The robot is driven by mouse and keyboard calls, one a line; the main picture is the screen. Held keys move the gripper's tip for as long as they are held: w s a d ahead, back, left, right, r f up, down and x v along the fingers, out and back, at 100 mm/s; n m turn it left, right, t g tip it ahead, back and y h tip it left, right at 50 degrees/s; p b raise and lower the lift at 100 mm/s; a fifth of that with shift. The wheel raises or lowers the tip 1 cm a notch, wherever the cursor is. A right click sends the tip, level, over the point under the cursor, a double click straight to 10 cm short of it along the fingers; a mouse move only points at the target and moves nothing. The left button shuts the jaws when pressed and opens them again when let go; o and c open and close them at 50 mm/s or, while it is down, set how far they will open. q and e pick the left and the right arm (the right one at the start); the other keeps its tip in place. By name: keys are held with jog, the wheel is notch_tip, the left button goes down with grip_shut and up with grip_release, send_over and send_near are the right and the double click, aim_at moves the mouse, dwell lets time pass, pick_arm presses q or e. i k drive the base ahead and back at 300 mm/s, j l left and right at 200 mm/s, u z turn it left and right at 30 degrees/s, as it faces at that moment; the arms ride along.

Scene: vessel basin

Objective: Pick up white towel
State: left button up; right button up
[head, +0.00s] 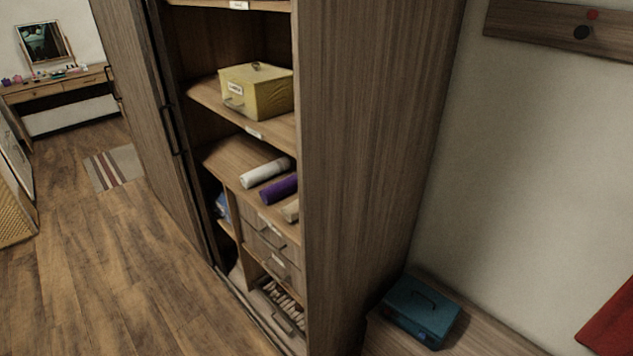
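A rolled white towel (265,172) lies on the middle shelf (228,158) of the open wooden wardrobe. A rolled purple towel (279,189) lies just in front of it, and a beige roll (291,211) shows partly beyond that, cut off by the wardrobe's side panel. Neither of my grippers is in the head view.
A yellow box (257,91) stands on the shelf above the towels. Drawers (268,244) sit below them. The wardrobe's side panel (375,130) blocks the right. A blue case (421,311) rests on a low bench. Wooden floor (110,270) is clear at left.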

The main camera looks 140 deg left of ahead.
aim_at(261, 174)
jog(key=k+l+u, duration=0.15)
jog(key=k+u, duration=0.15)
jog(key=k+l+u, duration=0.1)
jog(key=k+u, duration=0.15)
jog(key=u, duration=3.95)
jog(key=i+j, duration=0.05)
jog(key=j, duration=0.05)
